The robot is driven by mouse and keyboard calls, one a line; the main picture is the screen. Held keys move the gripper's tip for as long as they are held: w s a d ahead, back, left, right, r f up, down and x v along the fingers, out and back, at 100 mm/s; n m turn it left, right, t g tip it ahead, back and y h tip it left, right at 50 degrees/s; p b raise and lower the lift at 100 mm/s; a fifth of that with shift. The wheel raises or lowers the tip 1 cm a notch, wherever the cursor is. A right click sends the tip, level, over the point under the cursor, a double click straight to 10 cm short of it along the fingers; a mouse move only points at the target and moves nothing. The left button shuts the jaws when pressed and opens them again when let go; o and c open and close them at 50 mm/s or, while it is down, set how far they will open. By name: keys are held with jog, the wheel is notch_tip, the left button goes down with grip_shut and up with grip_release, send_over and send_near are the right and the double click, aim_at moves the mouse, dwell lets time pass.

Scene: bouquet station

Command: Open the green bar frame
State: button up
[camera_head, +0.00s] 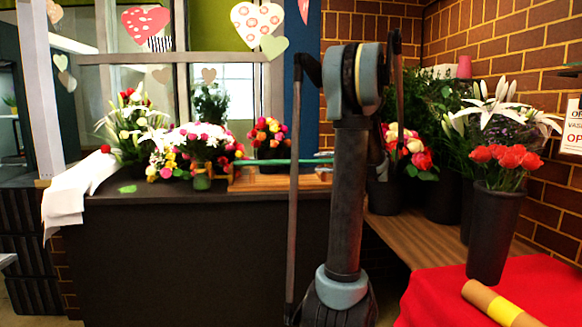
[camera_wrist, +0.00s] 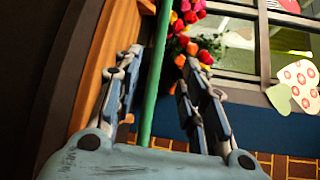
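The green bar (camera_head: 280,162) runs level above the dark counter, over an orange-brown wooden piece, and its right part passes behind my arm. In the wrist view the green bar (camera_wrist: 156,70) runs lengthwise between the two fingers of my gripper (camera_wrist: 162,62). The gripper is open, with one finger on each side of the bar and visible gaps. I cannot tell how deep the bar sits between the fingers. In the head view my gripper is mostly hidden behind my arm. How the bar joins its frame is not clear.
The wooden piece (camera_wrist: 103,50) lies close beside the left finger. Bouquets (camera_head: 197,148) stand on the dark counter (camera_head: 200,235), left of my arm. A black vase of red flowers (camera_head: 492,235) and a paper roll (camera_head: 495,303) are on the red cloth (camera_head: 440,300) at right.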

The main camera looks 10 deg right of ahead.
aim_at(294, 163)
jog(key=x, duration=1.7)
jog(key=shift+s, duration=0.1)
jog(key=shift+c, duration=0.6)
grip_shut()
